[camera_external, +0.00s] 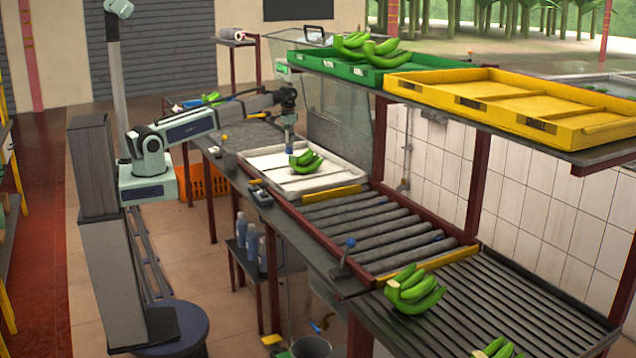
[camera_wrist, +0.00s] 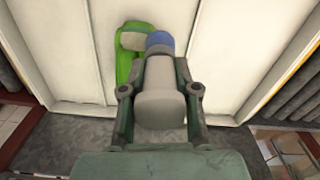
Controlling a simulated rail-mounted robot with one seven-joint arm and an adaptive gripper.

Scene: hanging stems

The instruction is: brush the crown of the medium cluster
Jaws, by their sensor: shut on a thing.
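A green banana cluster (camera_external: 308,162) lies on the white tray (camera_external: 262,162). In the wrist view the cluster (camera_wrist: 124,68) shows partly, with a pale patch at its top that may be its crown. My gripper (camera_external: 289,112) is above the cluster's left end, pointing down. In the wrist view my gripper (camera_wrist: 160,92) is shut on a pale grey brush-like tool (camera_wrist: 160,98) with a blue end. The tool hides part of the cluster. Whether its tip touches the cluster I cannot tell. Which cluster is the medium one is not clear.
Another banana cluster (camera_external: 413,291) lies on the slatted rack (camera_external: 500,290), with one more (camera_external: 497,350) at the bottom edge. Rollers (camera_external: 375,225) lie between tray and rack. Overhead, a shelf holds a green crate (camera_external: 330,66) with bananas and an empty yellow crate (camera_external: 510,103).

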